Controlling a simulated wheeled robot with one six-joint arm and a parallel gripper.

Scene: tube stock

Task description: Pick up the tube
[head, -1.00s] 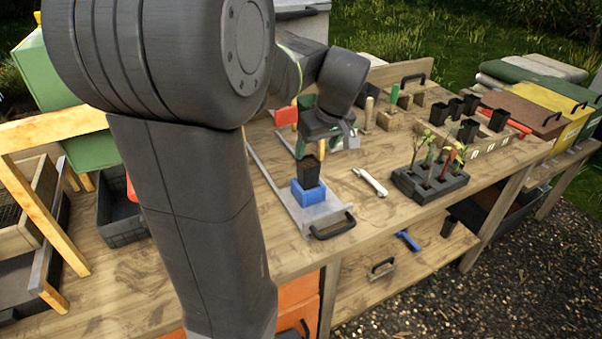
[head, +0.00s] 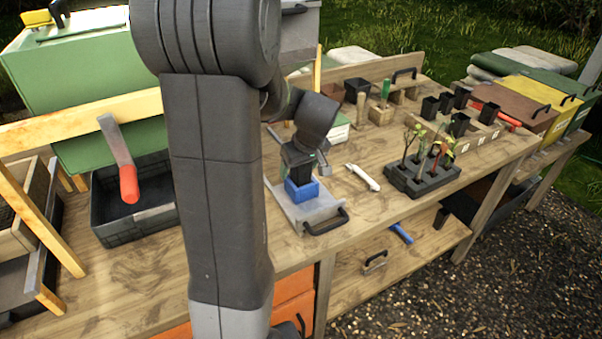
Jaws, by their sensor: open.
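The tube, a black square pot (head: 301,174), stands upright in a blue block (head: 303,190) on a grey metal plate (head: 325,208) at the bench front. My gripper (head: 306,160) is open, pointing down at the tube's upper part. The gripper hides the tube's rim and top. A jaw shows on the right side of the tube; I cannot tell whether it touches. My arm hides the bench left of the plate.
A white-handled tool (head: 363,177) lies right of the plate. Beyond it is a black tray (head: 420,187) of seedlings. Several black pots (head: 459,125) stand in a wooden rack at the back right. A dark crate (head: 150,224) with a red-handled tool (head: 128,180) above it is at left.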

